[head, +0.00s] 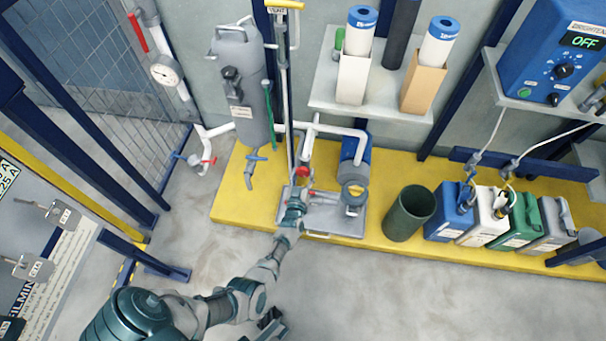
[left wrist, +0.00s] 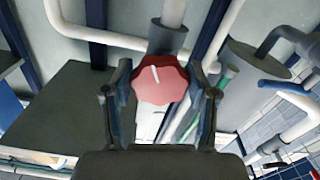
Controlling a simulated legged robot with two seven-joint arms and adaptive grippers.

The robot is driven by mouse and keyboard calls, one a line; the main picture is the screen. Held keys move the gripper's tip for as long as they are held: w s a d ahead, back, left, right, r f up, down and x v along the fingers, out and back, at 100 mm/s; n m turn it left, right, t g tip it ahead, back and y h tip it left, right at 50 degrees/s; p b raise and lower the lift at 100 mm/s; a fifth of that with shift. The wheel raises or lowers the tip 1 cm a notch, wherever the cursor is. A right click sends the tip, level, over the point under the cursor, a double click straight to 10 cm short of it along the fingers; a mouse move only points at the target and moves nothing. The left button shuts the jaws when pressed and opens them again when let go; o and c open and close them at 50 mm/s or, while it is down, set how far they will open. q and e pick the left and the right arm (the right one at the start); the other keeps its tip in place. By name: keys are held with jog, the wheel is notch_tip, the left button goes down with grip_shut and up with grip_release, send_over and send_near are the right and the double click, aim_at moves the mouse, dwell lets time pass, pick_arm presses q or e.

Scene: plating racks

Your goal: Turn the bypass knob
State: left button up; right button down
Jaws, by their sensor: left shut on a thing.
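The bypass knob is a red, lobed knob with a white pointer line (left wrist: 152,85), sitting on a grey collar on a white pipe. In the left wrist view the pointer leans slightly left of upright. My left gripper (left wrist: 162,88) has one finger on each side of the knob and is shut on it. In the head view the red knob (head: 303,172) shows on the vertical pipe, just beyond my left gripper (head: 299,187). A dark part at the bottom edge of the head view may be my right gripper (head: 267,325); its fingers cannot be made out.
A grey tank (head: 240,95) stands left of the pipe, and a blue pump (head: 354,158) stands right of it. A dark green bin (head: 409,214) and several canisters stand on the yellow platform (head: 236,205). The concrete floor in front is clear.

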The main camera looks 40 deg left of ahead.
pick_arm(q)
jog(key=shift+d+f, duration=0.25)
jog(key=o, duration=1.2)
jog(key=shift+f, duration=0.1)
jog(key=shift+w+a, duration=0.1)
jog(key=v, duration=1.2)
